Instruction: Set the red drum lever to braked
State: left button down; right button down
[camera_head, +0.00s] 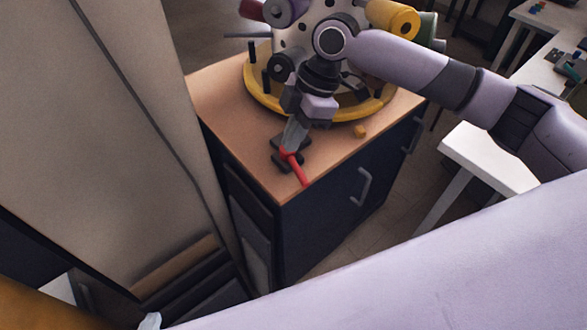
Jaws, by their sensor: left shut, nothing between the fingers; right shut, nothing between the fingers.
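The red lever (299,173) sits on a small dark base (281,163) near the front corner of the wooden cabinet top (230,100). Its bar slants down to the right, toward the front edge. My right gripper (289,148) points down at the lever's upper end, its fingers shut and at or touching the red part; the picture does not settle contact. The fingers hide part of the base. A pale tip of my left gripper (150,321) shows at the bottom edge, mostly cut off and far from the lever. I see no marking for braked.
Behind the lever stands a drum with a yellow ring (262,101) and coloured cylinders, such as a yellow one (397,19). A tall beige panel (95,120) stands close on the left. A white table (487,157) is at right.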

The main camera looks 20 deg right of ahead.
aim_at(296, 166)
jog(key=shift+d+r, duration=0.15)
jog(key=x, duration=1)
jog(key=shift+p, duration=0.35)
jog(key=shift+w+d+f+p, duration=0.1)
jog(key=shift+d+f+p, duration=0.2)
jog(key=shift+d, duration=0.65)
jog(key=shift+w+d+f+p, duration=0.15)
jog(key=shift+d+f, duration=0.25)
jog(key=shift+d, duration=0.6)
